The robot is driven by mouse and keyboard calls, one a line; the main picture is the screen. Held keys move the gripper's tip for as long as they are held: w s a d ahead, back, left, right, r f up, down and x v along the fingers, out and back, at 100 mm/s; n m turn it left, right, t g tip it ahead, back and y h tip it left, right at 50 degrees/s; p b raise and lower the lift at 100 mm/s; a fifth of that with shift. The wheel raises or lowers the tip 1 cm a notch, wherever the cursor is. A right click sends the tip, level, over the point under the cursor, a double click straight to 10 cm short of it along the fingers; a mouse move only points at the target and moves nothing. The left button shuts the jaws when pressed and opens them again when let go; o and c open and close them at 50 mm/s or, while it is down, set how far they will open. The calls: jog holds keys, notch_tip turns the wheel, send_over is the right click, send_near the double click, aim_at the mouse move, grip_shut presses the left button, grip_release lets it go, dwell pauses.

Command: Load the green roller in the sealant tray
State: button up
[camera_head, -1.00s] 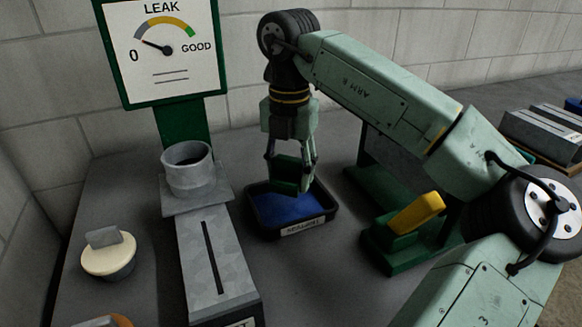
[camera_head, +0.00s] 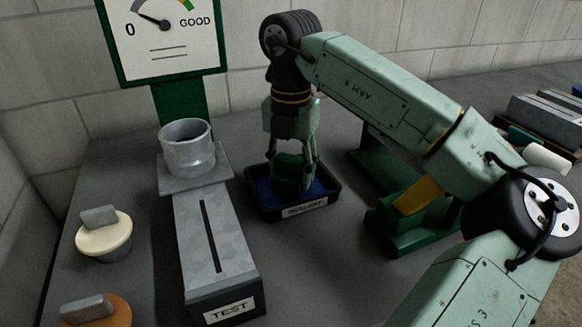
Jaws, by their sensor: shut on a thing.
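The sealant tray (camera_head: 265,207) is a black tray with blue sealant inside and a label on its front, standing on the dark bench. My gripper (camera_head: 292,175) points down over the tray, shut on a green block-like part of the roller (camera_head: 288,172). The roller is low, inside the tray's outline, and its lower part seems to be at the blue sealant. I cannot tell how far it dips in. My fingers hide part of the roller and of the tray's interior.
A grey duct piece labelled TEST (camera_head: 218,245) with a round collar (camera_head: 187,150) stands left of the tray. A green stand with a yellow part (camera_head: 418,197) is on the right. A cream plug (camera_head: 104,236) and an orange plug (camera_head: 95,310) lie at left. A leak gauge (camera_head: 160,35) stands behind.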

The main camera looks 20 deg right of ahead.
aim_at(291, 157)
jog(key=shift+f+b, duration=0.55)
jog(key=shift+f, duration=0.05)
dwell(1.6)
jog(key=shift+r+p, duration=2.4)
jog(key=shift+r, duration=1.2)
jog(key=shift+f, duration=0.1)
notch_tip(291, 157, down, 7)
jog(key=b, duration=0.5)
